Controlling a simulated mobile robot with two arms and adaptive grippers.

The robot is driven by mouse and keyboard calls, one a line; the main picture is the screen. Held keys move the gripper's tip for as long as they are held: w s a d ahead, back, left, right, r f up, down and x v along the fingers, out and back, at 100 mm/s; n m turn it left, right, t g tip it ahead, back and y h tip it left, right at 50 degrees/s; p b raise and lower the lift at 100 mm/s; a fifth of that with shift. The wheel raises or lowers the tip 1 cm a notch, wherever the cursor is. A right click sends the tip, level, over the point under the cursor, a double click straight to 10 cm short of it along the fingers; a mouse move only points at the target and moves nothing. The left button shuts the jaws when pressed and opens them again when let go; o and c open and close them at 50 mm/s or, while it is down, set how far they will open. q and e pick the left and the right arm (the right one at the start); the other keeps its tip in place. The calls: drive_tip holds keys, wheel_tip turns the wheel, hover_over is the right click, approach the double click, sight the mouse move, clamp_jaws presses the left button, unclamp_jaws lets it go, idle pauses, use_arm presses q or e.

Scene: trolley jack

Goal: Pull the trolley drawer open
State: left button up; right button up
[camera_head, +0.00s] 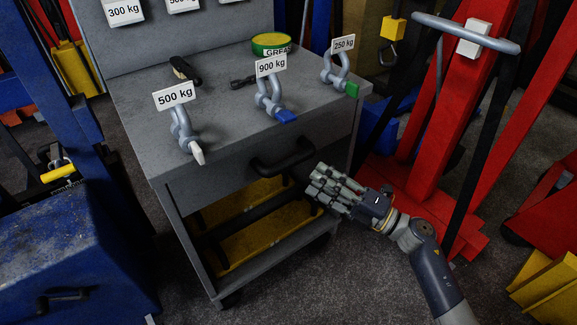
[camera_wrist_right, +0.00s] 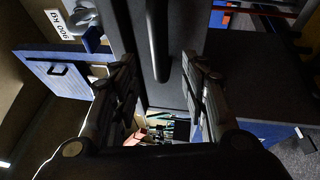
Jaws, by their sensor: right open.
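The trolley (camera_head: 225,85) is grey, with a drawer front (camera_head: 215,180) under its top that looks closed. A black bar handle (camera_head: 285,160) sticks out from the drawer front. My right gripper (camera_head: 318,184) is open and empty, just right of and below the handle in the head view. In the right wrist view, the handle (camera_wrist_right: 157,40) runs lengthwise ahead, between the spread fingers of the right gripper (camera_wrist_right: 160,62). I cannot tell whether either finger touches it. My left gripper is not in view.
Shackles labelled 500 kg (camera_head: 182,130), 900 kg (camera_head: 270,100) and 250 kg (camera_head: 338,75) stand on the trolley top, with a green-yellow grease tin (camera_head: 272,44). A red jack (camera_head: 425,150) stands close on the right, a blue machine (camera_head: 75,250) on the left. Floor in front is clear.

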sight(288, 163)
drive_tip(key=x, duration=0.9)
drive_tip(key=shift+w+a, duration=0.15)
drive_tip(key=shift+a, duration=0.05)
clamp_jaws()
